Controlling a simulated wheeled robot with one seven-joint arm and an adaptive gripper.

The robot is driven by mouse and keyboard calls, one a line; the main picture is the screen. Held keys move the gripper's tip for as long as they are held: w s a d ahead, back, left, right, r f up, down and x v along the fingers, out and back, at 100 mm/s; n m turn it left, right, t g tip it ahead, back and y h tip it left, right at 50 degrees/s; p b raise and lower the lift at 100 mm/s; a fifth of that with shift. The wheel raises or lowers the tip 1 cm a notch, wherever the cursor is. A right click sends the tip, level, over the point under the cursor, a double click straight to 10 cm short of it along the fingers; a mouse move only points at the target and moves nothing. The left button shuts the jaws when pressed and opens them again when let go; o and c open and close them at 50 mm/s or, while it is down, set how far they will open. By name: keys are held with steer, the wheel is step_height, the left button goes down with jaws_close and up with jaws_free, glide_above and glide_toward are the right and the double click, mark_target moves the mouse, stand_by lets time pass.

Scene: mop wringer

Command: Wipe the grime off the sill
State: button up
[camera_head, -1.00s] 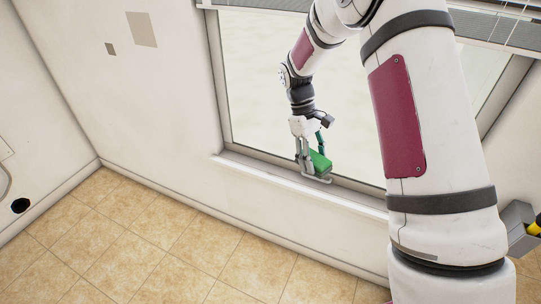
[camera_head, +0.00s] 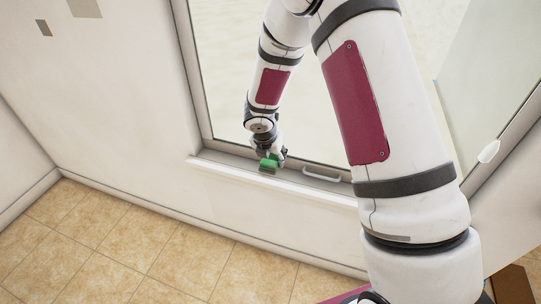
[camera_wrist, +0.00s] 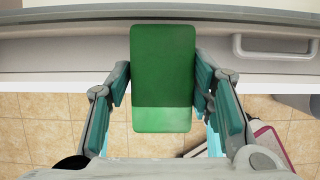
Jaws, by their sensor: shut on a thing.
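The sill (camera_wrist: 60,55) runs across the upper wrist view, grey behind with a pale front edge. No clear grime patch shows; the pad and gripper hide part of the sill.
A pale handle (camera_head: 322,174) stands on the grey frame strip to the right of my gripper. The window pane (camera_head: 230,70) rises behind. Tiled floor (camera_head: 140,240) lies clear below the sill. A brown object (camera_head: 512,286) is at the lower right.

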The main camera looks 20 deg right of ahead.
mark_target(272, 177)
steer(key=shift+f+b, duration=2.85)
steer(key=shift+b, duration=0.2)
steer(key=shift+f+b, duration=0.55)
steer(key=shift+w+a, duration=0.1)
steer(key=shift+w+a+r+p, duration=0.2)
steer(key=shift+w+a+p, duration=0.3)
steer(key=shift+a+p, duration=0.2)
steer(key=shift+w+a+f+p, duration=0.15)
steer(key=shift+w+a+p, duration=0.2)
steer(key=shift+w+a, duration=0.25)
steer(key=shift+a+f, duration=0.15)
steer(key=shift+a, duration=0.05)
steer(key=shift+s, duration=0.1)
steer(key=shift+s+d+b, duration=0.4)
steer(key=shift+s+d, duration=0.2)
steer(key=shift+d, duration=0.25)
steer(key=shift+s+d+b, duration=0.35)
steer(key=shift+s+d, duration=0.2)
steer(key=shift+d, duration=0.3)
